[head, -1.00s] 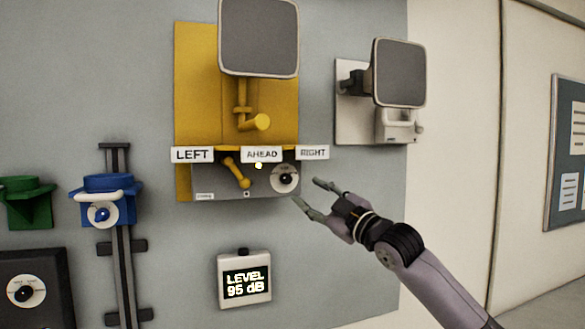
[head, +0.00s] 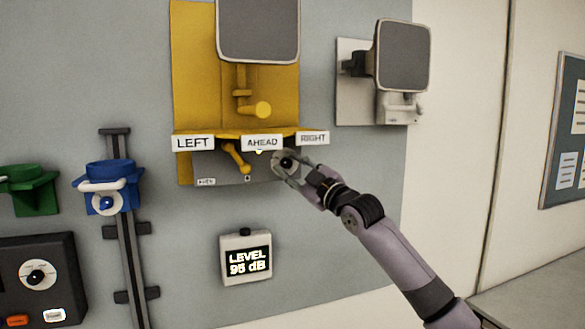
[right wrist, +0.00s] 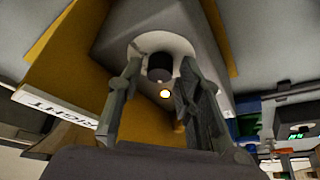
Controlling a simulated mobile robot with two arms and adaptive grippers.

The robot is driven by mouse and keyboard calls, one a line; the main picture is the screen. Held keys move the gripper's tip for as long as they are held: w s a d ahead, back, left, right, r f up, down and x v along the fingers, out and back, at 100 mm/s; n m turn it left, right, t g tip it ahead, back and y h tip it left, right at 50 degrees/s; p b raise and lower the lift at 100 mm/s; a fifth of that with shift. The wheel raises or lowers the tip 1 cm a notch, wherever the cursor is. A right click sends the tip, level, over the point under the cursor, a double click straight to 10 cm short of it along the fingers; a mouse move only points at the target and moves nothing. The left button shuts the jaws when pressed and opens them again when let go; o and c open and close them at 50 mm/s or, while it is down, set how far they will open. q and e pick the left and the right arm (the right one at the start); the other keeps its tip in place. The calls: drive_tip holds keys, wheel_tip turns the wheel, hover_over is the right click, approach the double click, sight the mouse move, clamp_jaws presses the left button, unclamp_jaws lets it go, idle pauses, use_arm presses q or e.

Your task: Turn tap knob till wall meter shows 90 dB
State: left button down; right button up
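The black knob (head: 287,162) sits on a round white dial at the right end of a grey box under the yellow panel. In the right wrist view the knob (right wrist: 160,66) lies between my fingertips. The wall meter (head: 247,258) is a small white box below, with a dark screen that appears to read LEVEL 95 dB. My right gripper (head: 288,168) is at the dial with a finger on each side of the knob. In the right wrist view the gripper (right wrist: 160,72) is open, with small gaps beside the knob. My left gripper is out of view.
LEFT, AHEAD and RIGHT signs (head: 313,138) sit just above the grey box. A yellow lever (head: 236,158) is left of the knob. A blue holder (head: 108,188) on a rail and a black box (head: 60,255) with its own dial are further left. The wall right of the meter is clear.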

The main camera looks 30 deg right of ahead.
clamp_jaws()
drive_tip(key=shift+f, duration=0.1)
drive_tip(key=m+b, duration=0.1)
drive_tip(key=m+h+b, duration=0.1)
drive_tip(key=shift+a+f+m+t, duration=0.2)
drive_tip(key=shift+m+t, duration=0.1)
drive_tip(key=shift+m, duration=0.1)
drive_tip(key=m+b, duration=0.1)
drive_tip(key=m+h+b, duration=0.1)
drive_tip(key=m, duration=0.1)
drive_tip(key=shift+w+m+t+h, duration=0.1)
drive_tip(key=shift+m+t+h, duration=0.2)
drive_tip(key=m+h, duration=0.1)
drive_tip(key=m, duration=0.1)
drive_tip(key=m+h+b, duration=0.1)
drive_tip(key=m+h, duration=0.1)
drive_tip(key=m, duration=0.1)
drive_tip(key=shift+a+b, duration=0.2)
drive_tip(key=shift+b, duration=0.1)
drive_tip(key=shift+r+m+h, duration=0.1)
drive_tip(key=shift+m+h, duration=0.6)
drive_tip(key=shift+m, duration=0.65)
drive_tip(key=shift+m+h, duration=0.7)
drive_tip(key=shift+m, duration=0.65)
drive_tip(key=shift+m+g+h, duration=0.4)
